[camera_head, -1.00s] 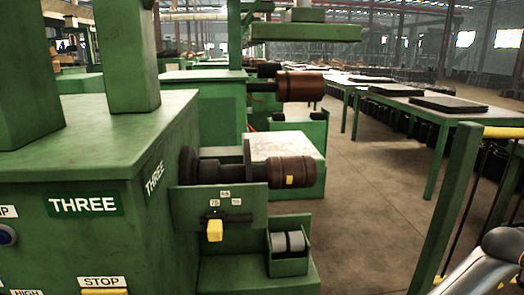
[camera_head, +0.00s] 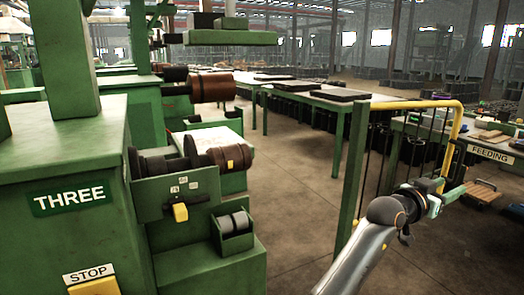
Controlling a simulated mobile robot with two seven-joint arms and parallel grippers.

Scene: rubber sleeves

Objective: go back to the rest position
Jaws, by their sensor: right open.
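My right arm comes in from the bottom right, and my right gripper (camera_head: 440,190) is at its end, in front of the yellow rail. The gripper is small and partly hidden by my wrist; its jaws are open and I see nothing held in them. My left gripper is out of view. The green machine labelled THREE (camera_head: 75,185) stands at the left. On its side a dark spindle (camera_head: 165,163) carries a brown roller (camera_head: 230,158) with a yellow mark. My right gripper is well apart from it.
A green post (camera_head: 353,165) and a yellow rail (camera_head: 450,140) stand near my right arm. A FEEDING table (camera_head: 490,152) is behind. Floor between machine and post is clear.

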